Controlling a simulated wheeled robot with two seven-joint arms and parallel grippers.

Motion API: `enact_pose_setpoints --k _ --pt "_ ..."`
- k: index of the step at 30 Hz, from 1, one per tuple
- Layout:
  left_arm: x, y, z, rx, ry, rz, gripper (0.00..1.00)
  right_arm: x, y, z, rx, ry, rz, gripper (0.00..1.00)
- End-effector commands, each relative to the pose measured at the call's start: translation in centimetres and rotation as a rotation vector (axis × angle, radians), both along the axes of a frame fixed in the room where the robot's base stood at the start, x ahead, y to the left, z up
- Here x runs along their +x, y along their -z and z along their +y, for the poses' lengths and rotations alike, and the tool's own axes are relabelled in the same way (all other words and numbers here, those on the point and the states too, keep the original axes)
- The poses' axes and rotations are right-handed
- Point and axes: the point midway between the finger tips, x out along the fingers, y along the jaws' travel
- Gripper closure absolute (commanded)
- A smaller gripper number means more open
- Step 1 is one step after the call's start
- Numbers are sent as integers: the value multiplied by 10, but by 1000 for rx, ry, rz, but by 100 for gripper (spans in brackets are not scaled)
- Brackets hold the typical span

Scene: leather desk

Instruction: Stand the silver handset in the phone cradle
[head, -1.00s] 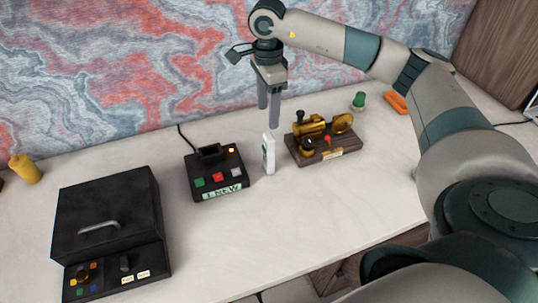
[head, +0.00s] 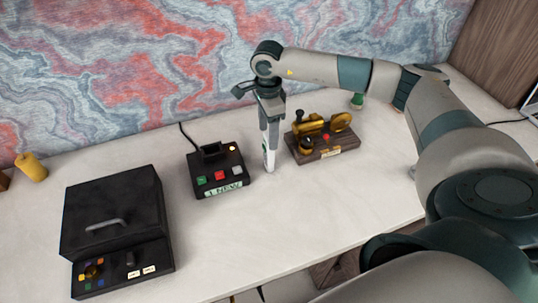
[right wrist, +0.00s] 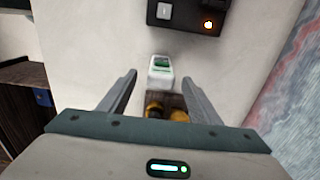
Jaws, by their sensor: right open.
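The silver handset (head: 269,160) looks pale and stands upright on the desk, just right of the phone cradle. It also shows from above in the right wrist view (right wrist: 161,72), with a green patch on it. The phone cradle (head: 217,176) is a black box with a raised holder at its back, coloured buttons and a "1 NEW" display. My right gripper (head: 270,140) points down over the handset, its fingers overlapping the handset's upper part. In the right wrist view the gripper (right wrist: 160,79) is open, with the handset's top between the fingertip lines. My left gripper is out of view.
A brass device on a wooden base (head: 329,153) stands close to the handset's right. A black case with a handle (head: 113,215) is at front left. A yellow cylinder (head: 31,167) and a green object (head: 357,101) stand farther back. The front middle of the desk is clear.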

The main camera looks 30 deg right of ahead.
Motion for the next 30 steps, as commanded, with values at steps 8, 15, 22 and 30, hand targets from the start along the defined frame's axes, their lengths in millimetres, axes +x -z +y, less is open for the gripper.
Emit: enact_pose_setpoints --k 8,15,22,30 --pt "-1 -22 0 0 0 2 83 0 20 -3 0 1 4 42" --pt "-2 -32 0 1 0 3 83 1 46 -4 0 0 2 42" --pt "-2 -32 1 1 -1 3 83 1 50 -4 -1 0 1 42" --pt "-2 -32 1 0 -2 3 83 1 50 -4 0 0 1 42"
